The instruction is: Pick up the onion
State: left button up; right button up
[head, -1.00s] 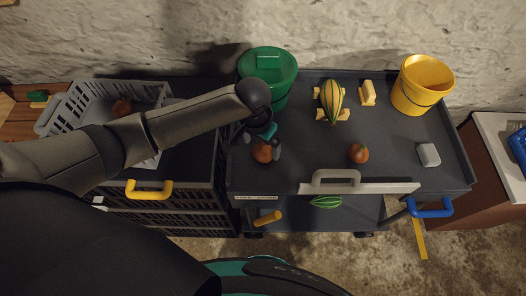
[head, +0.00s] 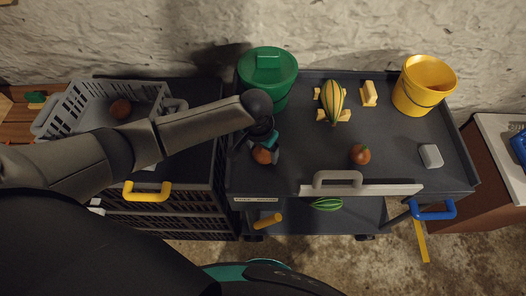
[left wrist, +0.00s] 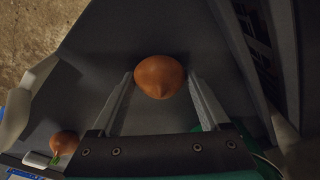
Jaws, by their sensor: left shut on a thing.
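The onion (head: 261,155) is a round orange-brown bulb on the left part of the grey cart top, in front of the green bucket. My left gripper (head: 263,148) comes down over it from above. In the left wrist view the onion (left wrist: 159,77) sits between the two finger tips (left wrist: 160,84), and the gripper is shut on it. I cannot tell whether it is clear of the cart top. My right gripper is in neither view.
A green lidded bucket (head: 266,78) stands close behind the gripper. A similar reddish-brown round thing (head: 360,154), a striped gourd (head: 332,97), a yellow bucket (head: 424,86) and a white block (head: 431,156) are to the right. A grey basket (head: 73,126) is left.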

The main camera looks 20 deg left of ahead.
pick_arm(q)
jog(key=shift+r, duration=0.15)
notch_tip(320, 180, up, 19)
jog(key=p, duration=0.5)
jog(key=s+a+r+p, duration=0.3)
jog(key=a+p, duration=0.4)
jog(key=a, duration=0.2)
jog(key=s+a+r+p, duration=0.2)
jog(key=s+a+p, duration=0.1)
jog(key=a+p, duration=0.5)
jog(key=s+a+f+b, duration=0.1)
jog(key=s+a, duration=0.2)
jog(key=a, duration=0.7)
jog(key=s+a+f, duration=0.2)
jog(key=s+a, duration=0.1)
jog(key=a, duration=0.8)
jog(key=shift+s+f+b, duration=0.25)
jog(key=shift+s+b, duration=0.15)
jog(key=shift+f, duration=0.1)
jog(key=shift+a+f+b, duration=0.1)
jog(key=shift+f+b, duration=3.25)
jog(key=shift+f, duration=1.05)
jog(key=shift+f+b, duration=0.6)
jog(key=shift+f, duration=0.2)
